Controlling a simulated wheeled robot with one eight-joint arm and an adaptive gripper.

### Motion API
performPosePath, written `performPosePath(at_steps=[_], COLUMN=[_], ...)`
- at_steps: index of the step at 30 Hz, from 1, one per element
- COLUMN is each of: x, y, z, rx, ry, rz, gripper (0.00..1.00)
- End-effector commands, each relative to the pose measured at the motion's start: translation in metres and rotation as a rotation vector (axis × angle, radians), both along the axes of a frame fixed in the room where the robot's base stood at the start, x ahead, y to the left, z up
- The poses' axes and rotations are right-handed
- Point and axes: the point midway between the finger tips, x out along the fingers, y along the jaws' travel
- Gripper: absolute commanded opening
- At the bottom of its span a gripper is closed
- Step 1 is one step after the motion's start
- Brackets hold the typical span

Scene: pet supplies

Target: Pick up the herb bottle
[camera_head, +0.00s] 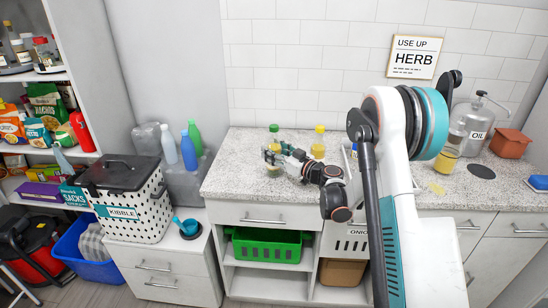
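A small bottle with a green cap (274,128) stands upright on the speckled counter near the back wall; it looks like the herb bottle, though no label on it is readable. My gripper (270,156) is in front of its lower part and hides some of it. Yellowish contents show just below the fingers. I cannot tell whether the fingers touch the bottle or how far apart they are. A second bottle with a yellow cap (318,142) stands to the right, close to my wrist. A wall sign (414,57) reads "USE UP HERB".
The counter (228,170) is clear left of my gripper. An oil canister (471,125), a terracotta pot (510,143) and a jar (446,158) stand on the right. A kibble bin (130,210) and squeeze bottles (188,150) are at left. My arm hides part of the counter.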

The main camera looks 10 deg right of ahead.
Motion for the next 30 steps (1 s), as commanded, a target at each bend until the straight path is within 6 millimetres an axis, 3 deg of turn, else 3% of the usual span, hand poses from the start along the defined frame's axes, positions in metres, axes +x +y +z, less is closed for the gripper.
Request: performPosePath(at_steps=[2,17,23,30], x=[0.000,0.000,0.000,-0.001], y=[0.000,0.000,0.000,0.000], z=[0.000,0.011,0.042,0.107], rx=[0.000,0.000,0.001,0.001], ry=[0.000,0.000,0.001,0.001], rz=[0.000,0.000,0.000,0.000], gripper=[0.17,0.18,0.18,0.18])
